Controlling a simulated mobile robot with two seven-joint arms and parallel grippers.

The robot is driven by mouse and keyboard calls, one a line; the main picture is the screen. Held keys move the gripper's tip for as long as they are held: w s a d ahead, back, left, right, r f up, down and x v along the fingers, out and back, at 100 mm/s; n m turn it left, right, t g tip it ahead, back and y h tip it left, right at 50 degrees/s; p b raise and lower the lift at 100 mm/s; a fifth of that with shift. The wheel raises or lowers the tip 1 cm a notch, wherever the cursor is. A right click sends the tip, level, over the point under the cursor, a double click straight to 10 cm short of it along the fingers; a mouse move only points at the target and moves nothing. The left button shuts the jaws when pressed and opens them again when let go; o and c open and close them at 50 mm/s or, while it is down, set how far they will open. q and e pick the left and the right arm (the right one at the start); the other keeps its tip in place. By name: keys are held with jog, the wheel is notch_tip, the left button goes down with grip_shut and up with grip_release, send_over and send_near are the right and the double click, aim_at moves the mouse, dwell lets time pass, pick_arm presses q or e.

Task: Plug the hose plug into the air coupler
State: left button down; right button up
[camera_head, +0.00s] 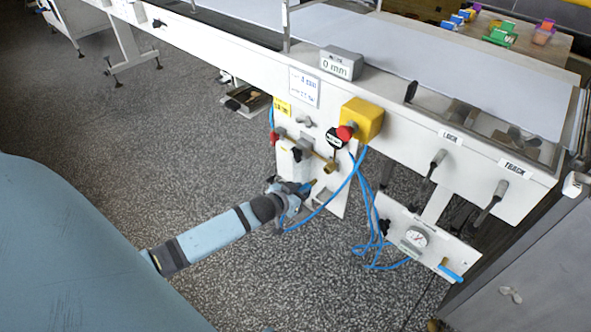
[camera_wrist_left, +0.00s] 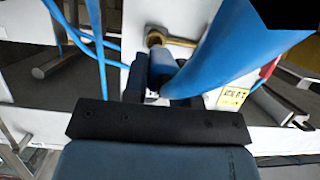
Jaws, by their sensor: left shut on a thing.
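My left gripper (camera_head: 305,187) reaches in from the left and is shut on the hose plug (camera_head: 314,182), whose brass tip sticks out beyond the fingers. A blue hose (camera_head: 330,203) trails from the gripper; it also fills much of the left wrist view (camera_wrist_left: 235,45). The brass air coupler (camera_head: 330,167) is on the white panel, just above and right of the plug tip; a gap shows between them. In the left wrist view the coupler (camera_wrist_left: 155,38) lies beyond my left gripper's fingers (camera_wrist_left: 160,72); the plug is mostly hidden there. My right gripper is not in view.
A yellow box with a red button (camera_head: 362,120) sits above the coupler. Loose blue hose (camera_head: 368,215) hangs to the right, near a gauge panel (camera_head: 417,238). Speckled floor is clear at left.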

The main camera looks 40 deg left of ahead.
aim_at(309, 184)
pick_arm(q)
jog(key=shift+w+d, duration=0.15)
jog(key=shift+w, duration=1.55)
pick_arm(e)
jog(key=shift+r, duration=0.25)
pick_arm(q)
jog(key=shift+r+p, duration=0.1)
jog(key=shift+p, duration=0.65)
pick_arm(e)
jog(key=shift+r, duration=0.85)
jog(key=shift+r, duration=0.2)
pick_arm(q)
jog(key=shift+w+d, duration=0.15)
jog(key=shift+w, duration=2.1)
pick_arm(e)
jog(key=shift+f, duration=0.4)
pick_arm(q)
jog(key=shift+s, duration=0.2)
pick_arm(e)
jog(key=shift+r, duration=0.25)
pick_arm(q)
jog(key=shift+s+p, duration=0.45)
jog(key=shift+s, duration=0.1)
jog(key=shift+s+p, duration=0.8)
jog(key=shift+s, duration=0.4)
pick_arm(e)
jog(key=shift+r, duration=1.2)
